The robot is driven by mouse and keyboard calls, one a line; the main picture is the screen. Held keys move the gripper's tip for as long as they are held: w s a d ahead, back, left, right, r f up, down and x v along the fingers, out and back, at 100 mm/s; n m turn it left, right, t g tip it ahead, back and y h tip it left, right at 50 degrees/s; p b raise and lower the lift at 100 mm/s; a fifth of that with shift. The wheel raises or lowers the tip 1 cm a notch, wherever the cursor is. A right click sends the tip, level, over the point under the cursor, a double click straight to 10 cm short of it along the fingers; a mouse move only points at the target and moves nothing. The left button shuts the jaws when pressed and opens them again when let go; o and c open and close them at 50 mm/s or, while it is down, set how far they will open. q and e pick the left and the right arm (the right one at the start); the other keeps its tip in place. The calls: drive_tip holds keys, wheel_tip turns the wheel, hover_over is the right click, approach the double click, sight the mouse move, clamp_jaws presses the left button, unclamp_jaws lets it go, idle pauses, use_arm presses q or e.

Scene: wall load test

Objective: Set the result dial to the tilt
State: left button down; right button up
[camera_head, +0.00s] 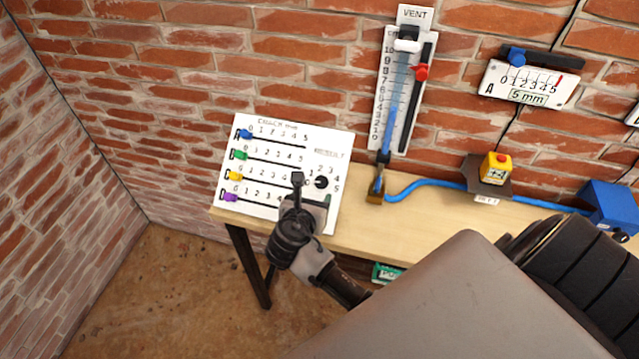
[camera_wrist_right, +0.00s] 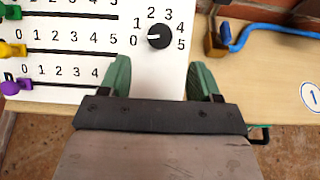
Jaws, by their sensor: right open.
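The result dial (camera_head: 321,182) is a black round knob on the right part of a white board (camera_head: 250,209). Numbers 0 to 5 arc around it. In the wrist view the dial (camera_wrist_right: 159,36) has a white mark pointing left, close to 0. My right gripper (camera_wrist_right: 160,68) is open, its green fingertips apart below the dial, with nothing between them. In the head view my right gripper (camera_head: 312,190) is just in front of the board, beside the dial. No tilt label is readable. My left gripper is not in view.
The board has rows with blue, green, yellow and purple sliders at left. A VENT gauge (camera_head: 387,130) and gauge A (camera_head: 530,84), with a red mark near 5, hang on the brick wall. A yellow button box (camera_head: 495,169), blue hose (camera_head: 430,186) and blue box (camera_head: 611,205) are at right.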

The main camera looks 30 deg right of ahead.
sight(320, 184)
drive_tip(key=x, duration=0.7)
drive_tip(key=shift+p, duration=0.35)
drive_tip(key=shift+a, duration=0.1)
drive_tip(key=c, duration=0.9)
